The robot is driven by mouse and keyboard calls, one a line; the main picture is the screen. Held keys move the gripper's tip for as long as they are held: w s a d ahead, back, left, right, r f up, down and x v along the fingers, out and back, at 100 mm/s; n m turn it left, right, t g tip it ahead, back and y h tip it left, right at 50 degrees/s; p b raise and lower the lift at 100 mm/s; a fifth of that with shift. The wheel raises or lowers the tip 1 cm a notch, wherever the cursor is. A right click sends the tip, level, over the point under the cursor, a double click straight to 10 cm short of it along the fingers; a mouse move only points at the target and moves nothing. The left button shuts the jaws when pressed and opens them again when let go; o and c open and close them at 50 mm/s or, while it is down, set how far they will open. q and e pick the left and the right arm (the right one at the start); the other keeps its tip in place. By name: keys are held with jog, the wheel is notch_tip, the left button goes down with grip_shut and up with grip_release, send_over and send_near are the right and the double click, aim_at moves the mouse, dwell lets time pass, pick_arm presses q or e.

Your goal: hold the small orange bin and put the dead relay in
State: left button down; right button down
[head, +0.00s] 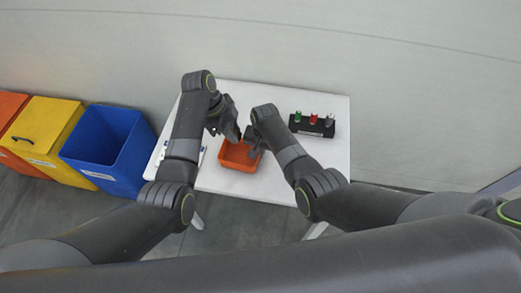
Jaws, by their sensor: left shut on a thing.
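The small orange bin (238,160) sits on the white table, open side up. My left gripper (234,136) is at the bin's far rim and is shut on it. My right gripper (252,148) is over the bin's right side, pointing down at it. Its fingers are too small and dark to show whether they are open or shut, or whether they hold anything. No dead relay can be made out. The two grippers are close together and hide part of the bin's far edge and inside.
A black rack (312,128) with a green, a red and a pale piece stands at the table's (325,158) back right. A white item (156,158) lies at the left edge. Blue (125,170), yellow (42,135) and orange-red (10,108) large bins stand left. A wall is behind.

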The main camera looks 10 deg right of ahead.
pick_arm(q)
jog(key=shift+f, duration=4.05)
jog(key=c, duration=1)
grip_release()
jog(key=v, duration=1.2)
pick_arm(e)
jog(key=c, duration=1.6)
grip_release()
